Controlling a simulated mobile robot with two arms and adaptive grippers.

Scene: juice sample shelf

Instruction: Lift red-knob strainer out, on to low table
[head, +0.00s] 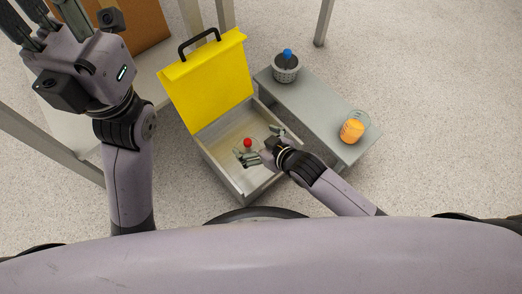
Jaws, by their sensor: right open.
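The red knob of the red-knob strainer (248,143) shows inside an open box (209,150) with a yellow lid (208,83). The strainer's body around the knob is hard to make out. My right gripper (258,143) is open, low over the box, with its fingers close to the red knob; I cannot tell whether they touch it. The low table (312,102) is a grey bench to the right of the box. My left gripper (38,22) is at the top left, apart from the box, its fingertips partly cut off by the frame edge.
A grey basket-like strainer with a blue knob (287,65) stands on the far end of the low table. A clear cup of orange juice (352,128) stands on its near end. The bench's middle is bare. A cardboard box (140,25) is at the upper left.

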